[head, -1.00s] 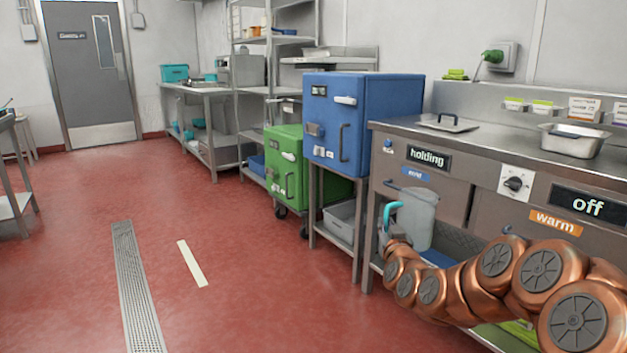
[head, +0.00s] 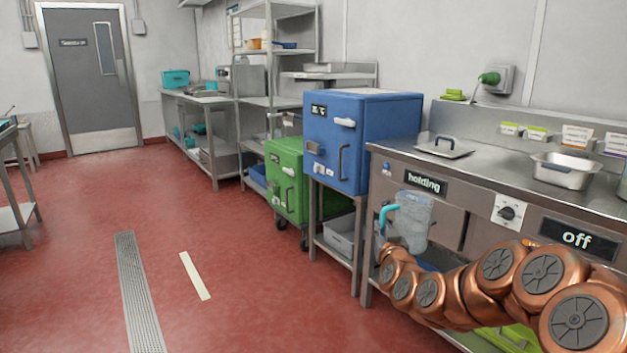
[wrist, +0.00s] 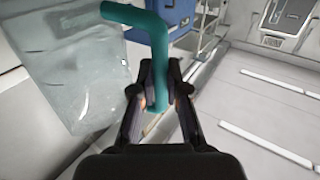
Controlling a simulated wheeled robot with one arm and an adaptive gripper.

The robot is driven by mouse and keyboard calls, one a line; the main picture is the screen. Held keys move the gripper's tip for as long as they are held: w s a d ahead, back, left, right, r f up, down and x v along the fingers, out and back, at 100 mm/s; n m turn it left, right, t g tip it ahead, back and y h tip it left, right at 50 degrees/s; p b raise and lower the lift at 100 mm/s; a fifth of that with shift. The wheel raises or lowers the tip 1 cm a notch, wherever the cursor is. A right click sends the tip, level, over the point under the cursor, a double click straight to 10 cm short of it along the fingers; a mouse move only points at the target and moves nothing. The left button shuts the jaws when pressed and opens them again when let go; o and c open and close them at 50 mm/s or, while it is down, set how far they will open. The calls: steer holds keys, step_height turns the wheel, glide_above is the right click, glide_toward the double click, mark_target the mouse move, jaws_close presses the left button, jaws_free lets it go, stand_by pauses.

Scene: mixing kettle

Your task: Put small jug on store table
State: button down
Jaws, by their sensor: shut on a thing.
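The small jug (head: 412,222) is clear, with a teal handle (head: 388,215). In the head view it hangs in front of the steel counter marked "holding". In the wrist view the clear jug body (wrist: 75,75) fills the left side, and its teal handle (wrist: 155,50) comes down between the fingers. My gripper (wrist: 158,95) is shut on the handle. In the head view my arm hides most of the gripper. I cannot tell which table is the store table.
The steel counter (head: 480,170) stands close at the right, with a lid (head: 444,146) and a pan (head: 565,172) on top. A blue cabinet (head: 375,140) and a green cabinet (head: 285,180) stand beyond it. A steel table (head: 205,97) is at the back. The red floor (head: 90,210) is open at the left.

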step_height(320, 180, up, 30)
steer(key=p, duration=2.9)
steer(key=shift+r, duration=0.25)
steer(key=shift+d, duration=0.1)
